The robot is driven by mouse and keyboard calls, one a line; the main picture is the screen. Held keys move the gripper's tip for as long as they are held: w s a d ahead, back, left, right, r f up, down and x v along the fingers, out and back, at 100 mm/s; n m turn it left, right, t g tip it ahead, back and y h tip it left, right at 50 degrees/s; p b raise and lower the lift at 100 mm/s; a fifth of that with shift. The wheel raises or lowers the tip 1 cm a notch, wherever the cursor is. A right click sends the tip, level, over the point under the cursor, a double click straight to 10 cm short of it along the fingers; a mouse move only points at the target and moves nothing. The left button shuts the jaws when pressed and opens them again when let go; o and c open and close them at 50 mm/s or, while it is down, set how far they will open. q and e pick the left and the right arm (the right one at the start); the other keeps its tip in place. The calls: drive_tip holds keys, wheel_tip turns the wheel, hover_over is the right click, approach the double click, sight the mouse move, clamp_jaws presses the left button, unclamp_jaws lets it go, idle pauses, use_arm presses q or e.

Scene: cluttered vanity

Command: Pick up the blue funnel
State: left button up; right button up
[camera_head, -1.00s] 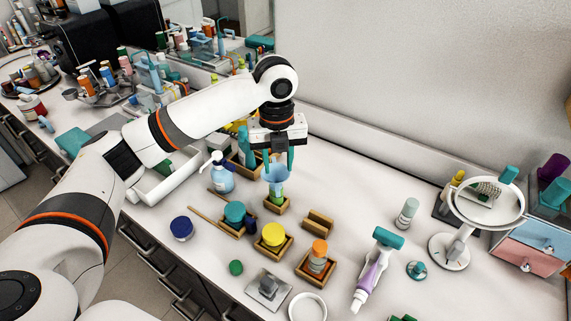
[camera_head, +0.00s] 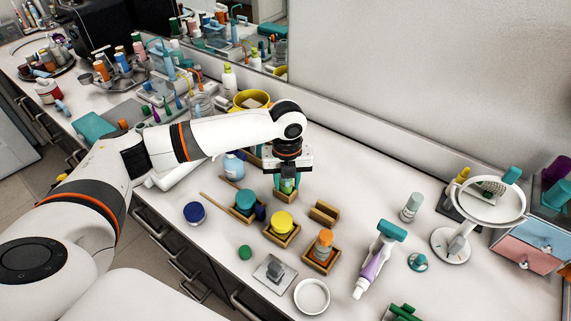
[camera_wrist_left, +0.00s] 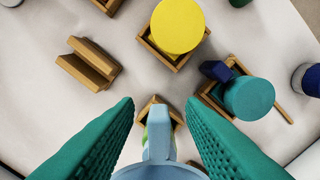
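The light blue funnel (camera_wrist_left: 158,170) shows at the bottom middle of the left wrist view, its narrow part pointing up the picture. It sits over a small wooden holder (camera_wrist_left: 157,101), with something green beside it. My left gripper (camera_head: 287,185) is lowered over this holder in the head view. Its two teal fingers are apart, one on each side of the funnel; I cannot tell whether they touch it. In the head view the fingers mostly hide the funnel. My right gripper is not in view.
A yellow-lidded jar (camera_head: 283,221), a teal-lidded jar (camera_head: 245,200) and an orange-capped bottle (camera_head: 324,242) stand in wooden boxes close by. An empty wooden holder (camera_head: 324,212) is to the right. The counter's back middle is clear.

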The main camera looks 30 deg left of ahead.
use_arm(q)
drive_tip(key=shift+f, duration=0.3)
clamp_jaws()
drive_tip(key=shift+r, duration=0.1)
